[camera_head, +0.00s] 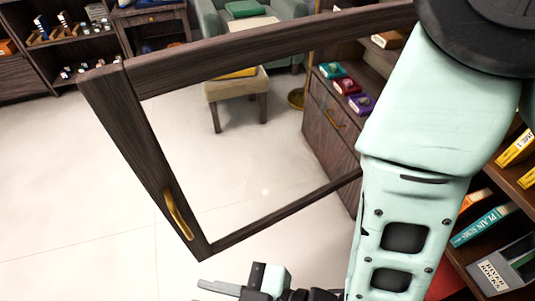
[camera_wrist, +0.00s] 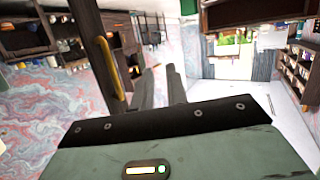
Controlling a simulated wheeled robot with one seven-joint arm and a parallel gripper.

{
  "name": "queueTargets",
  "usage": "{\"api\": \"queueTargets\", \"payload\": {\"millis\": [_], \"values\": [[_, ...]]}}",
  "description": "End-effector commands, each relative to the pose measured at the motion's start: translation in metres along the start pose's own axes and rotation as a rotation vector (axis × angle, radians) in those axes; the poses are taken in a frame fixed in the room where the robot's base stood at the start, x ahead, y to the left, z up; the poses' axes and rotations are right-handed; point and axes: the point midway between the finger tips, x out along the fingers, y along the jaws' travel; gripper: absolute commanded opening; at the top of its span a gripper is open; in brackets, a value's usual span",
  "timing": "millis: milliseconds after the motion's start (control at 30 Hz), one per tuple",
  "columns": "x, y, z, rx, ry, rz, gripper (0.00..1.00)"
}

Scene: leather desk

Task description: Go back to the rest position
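My gripper (camera_head: 215,287) is at the bottom of the head view, partly cut off by the frame edge. In the wrist view its two grey fingers (camera_wrist: 160,88) stand apart with a gap between them, and I see nothing held there. A dark wood-framed glass door (camera_head: 137,147) stands swung open in the head view, with a brass handle (camera_head: 178,214) on its left upright. In the head view the gripper is below the door's lower corner. In the wrist view the handle (camera_wrist: 108,66) is left of the fingers; I cannot tell whether they touch.
Shelves with books (camera_head: 483,226) stand at the right, behind my arm. A low cabinet (camera_head: 328,135) with several small boxes on top and a stool (camera_head: 237,88) show beyond the door glass. The pale floor (camera_head: 75,190) at the left is clear.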

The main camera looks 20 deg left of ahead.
Motion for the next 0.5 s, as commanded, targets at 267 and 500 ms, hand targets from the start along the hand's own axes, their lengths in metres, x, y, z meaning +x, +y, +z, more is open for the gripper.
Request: {"api": "queueTargets", "payload": {"millis": [267, 500], "values": [[-0.029, 0.076, 0.005, 0.042, -0.311, 0.117, 0.15], [-0.107, 0.138, 0.009, 0.229, -0.653, 0.299, 0.15]]}}
